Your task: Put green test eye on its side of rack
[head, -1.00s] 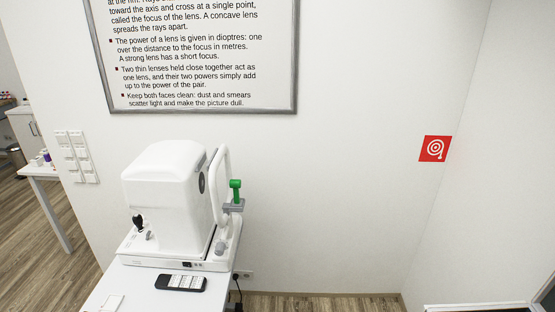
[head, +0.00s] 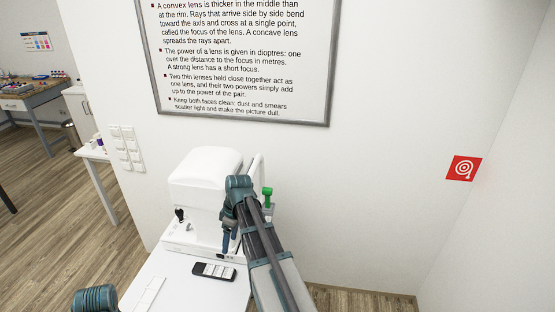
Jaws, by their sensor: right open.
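The green test eye (head: 267,192) stands upright in a grey holder (head: 269,209) on the right side of the white eye instrument (head: 205,178). My right arm reaches in from below. My right gripper (head: 229,243) points down in front of the instrument, left of the green test eye and apart from it in the picture. It is open, and I see nothing held in it. The arm hides part of the instrument and its frame. Only a teal joint of my left arm shows at the bottom left; its gripper is out of view. I cannot make out a rack.
The instrument stands on a white table (head: 187,290) with a black phone (head: 214,271) and a flat white item (head: 148,293). The wall (head: 380,150) is close behind. A workbench (head: 38,98) and a white side table (head: 97,153) stand at the left.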

